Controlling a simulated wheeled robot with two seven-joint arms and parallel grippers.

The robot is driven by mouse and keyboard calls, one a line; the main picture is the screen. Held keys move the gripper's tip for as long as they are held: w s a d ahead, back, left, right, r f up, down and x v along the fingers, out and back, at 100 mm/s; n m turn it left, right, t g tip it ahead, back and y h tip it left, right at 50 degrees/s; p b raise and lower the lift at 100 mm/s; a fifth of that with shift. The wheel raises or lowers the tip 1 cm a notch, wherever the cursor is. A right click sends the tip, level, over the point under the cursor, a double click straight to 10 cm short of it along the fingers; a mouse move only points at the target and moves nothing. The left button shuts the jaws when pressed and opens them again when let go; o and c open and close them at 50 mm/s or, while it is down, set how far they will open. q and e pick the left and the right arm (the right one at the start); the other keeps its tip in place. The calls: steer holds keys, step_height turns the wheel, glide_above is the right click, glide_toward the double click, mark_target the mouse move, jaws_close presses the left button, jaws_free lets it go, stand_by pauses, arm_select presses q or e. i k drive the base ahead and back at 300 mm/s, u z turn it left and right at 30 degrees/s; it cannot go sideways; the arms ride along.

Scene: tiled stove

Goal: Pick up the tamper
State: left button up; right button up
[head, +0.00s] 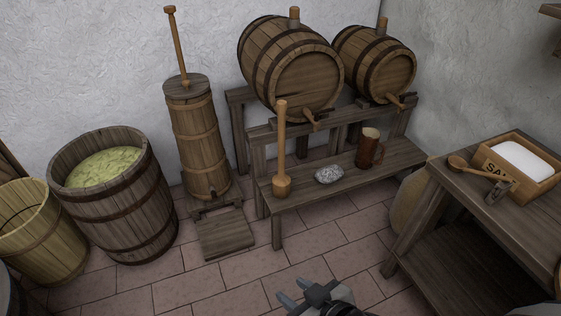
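The tamper (281,150) is a long light-wood stick with a thick, rounded foot. It stands upright on the low front shelf (338,174) of the barrel rack, at the shelf's left end. My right gripper (293,291) shows at the bottom edge of the head view, over the tiled floor. Its two grey fingers are apart with nothing between them, and it is well clear of the tamper, nearer to me. My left gripper is not in view.
Behind are two barrels. A churn (200,140) and a tub of shredded cabbage (112,215) stand left. A table (455,195) with a salt box (520,165) stands right. Floor before the shelf is clear.

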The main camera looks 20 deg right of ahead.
mark_target(282, 181)
steer(key=u, duration=0.6)
steer(key=k, duration=0.25)
steer(key=z, duration=1.6)
steer(key=i, duration=0.95)
steer(key=u, duration=0.3)
